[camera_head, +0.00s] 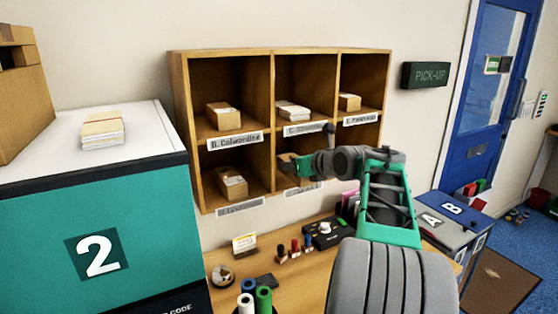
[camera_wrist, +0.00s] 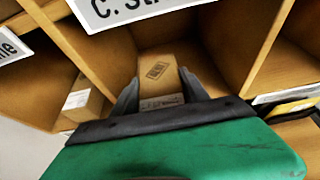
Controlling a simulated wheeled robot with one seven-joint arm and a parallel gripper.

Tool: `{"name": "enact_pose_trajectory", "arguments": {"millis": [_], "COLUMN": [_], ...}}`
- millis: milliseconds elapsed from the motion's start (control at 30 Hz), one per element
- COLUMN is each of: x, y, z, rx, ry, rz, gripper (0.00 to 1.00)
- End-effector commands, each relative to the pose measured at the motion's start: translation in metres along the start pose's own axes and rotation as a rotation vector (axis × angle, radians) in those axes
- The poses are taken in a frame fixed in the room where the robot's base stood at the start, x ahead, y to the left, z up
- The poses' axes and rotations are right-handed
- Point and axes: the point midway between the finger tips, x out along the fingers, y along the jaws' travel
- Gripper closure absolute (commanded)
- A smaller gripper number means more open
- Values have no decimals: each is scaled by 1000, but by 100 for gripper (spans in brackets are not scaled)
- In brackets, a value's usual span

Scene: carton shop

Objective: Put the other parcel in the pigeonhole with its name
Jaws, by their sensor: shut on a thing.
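The wooden pigeonhole rack (camera_head: 179,125) stands against the wall with name cards under its compartments. My gripper (camera_head: 297,168) reaches into the lower middle compartment. In the wrist view my gripper (camera_wrist: 160,92) is shut on a brown carton parcel (camera_wrist: 158,72), one finger on each side. The parcel has a printed mark on top and a pale label on its near end, too small to read. It is inside the compartment below the card starting "C. St" (camera_wrist: 125,8); I cannot tell whether it rests on the floor. The card below this compartment (camera_head: 303,188) is partly hidden and unreadable.
Parcels sit in the upper left (camera_head: 223,116), upper right (camera_head: 349,102) and lower left (camera_head: 232,183) compartments; a white-topped stack (camera_head: 292,110) is upper middle. Dividers flank my gripper closely. Stamps (camera_head: 295,246) stand on the desk (camera_head: 300,285) below. A teal cabinet (camera_head: 130,220) is left.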

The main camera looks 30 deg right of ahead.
Motion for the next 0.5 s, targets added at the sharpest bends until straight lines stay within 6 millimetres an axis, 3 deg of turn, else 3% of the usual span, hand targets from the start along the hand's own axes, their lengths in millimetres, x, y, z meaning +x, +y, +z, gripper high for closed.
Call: {"name": "enact_pose_trajectory", "arguments": {"millis": [33,200,400,433,500], "x": [13,53,74,78,86], "y": [2,2,3,3,2], "z": [12,27,34,33,8], "rx": [-1,-2,-2,-3,-2], "ry": [0,-1,-1,-1,-2], "rz": [5,4,4,4,2], "gripper": [96,96,96,96,96]}}
